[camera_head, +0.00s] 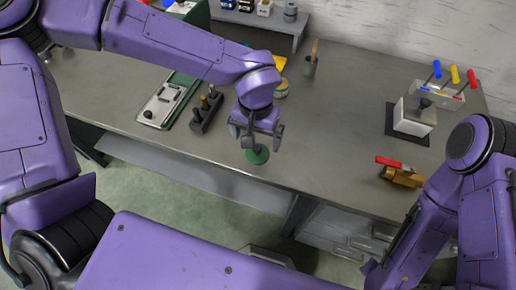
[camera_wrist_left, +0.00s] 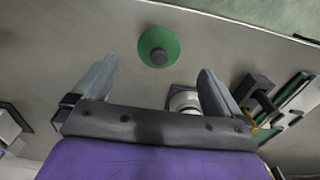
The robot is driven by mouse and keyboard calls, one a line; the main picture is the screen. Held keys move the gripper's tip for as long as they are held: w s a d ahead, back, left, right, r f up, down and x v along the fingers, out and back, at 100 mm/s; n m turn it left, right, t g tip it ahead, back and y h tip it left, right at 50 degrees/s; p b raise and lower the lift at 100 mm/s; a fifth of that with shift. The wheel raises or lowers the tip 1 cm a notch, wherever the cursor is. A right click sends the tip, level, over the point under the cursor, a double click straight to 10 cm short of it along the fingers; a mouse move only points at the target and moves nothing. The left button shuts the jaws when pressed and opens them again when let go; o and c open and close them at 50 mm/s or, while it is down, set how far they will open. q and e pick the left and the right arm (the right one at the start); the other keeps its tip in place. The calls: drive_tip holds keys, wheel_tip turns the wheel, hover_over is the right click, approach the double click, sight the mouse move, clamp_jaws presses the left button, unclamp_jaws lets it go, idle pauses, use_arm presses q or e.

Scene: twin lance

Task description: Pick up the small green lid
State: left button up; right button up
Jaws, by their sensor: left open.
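The small green lid (camera_head: 262,156) is a flat round disc with a dark knob in its middle. It lies on the grey workbench close to its front edge. My left gripper (camera_head: 256,140) is right above and behind it, pointing down, with its jaws apart and nothing between them. In the left wrist view the lid (camera_wrist_left: 168,38) is whole and lies just past the open fingertips (camera_wrist_left: 157,70), roughly centred between them. I see no contact between fingers and lid. My right arm shows at the right, but its gripper is not in view.
The workbench (camera_head: 330,150) is clear around the lid. A dark block with upright pegs (camera_head: 206,112) and a green-edged tray (camera_head: 168,100) stand left. A round tin (camera_head: 282,90) sits behind.

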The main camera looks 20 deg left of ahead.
sight(257, 148)
use_arm(q)
drive_tip(key=f, duration=0.5)
drive_tip(key=shift+w+f, duration=0.3)
drive_tip(key=shift+f, duration=0.45)
drive_tip(key=c, duration=1.1)
drive_tip(key=shift+r, duration=0.1)
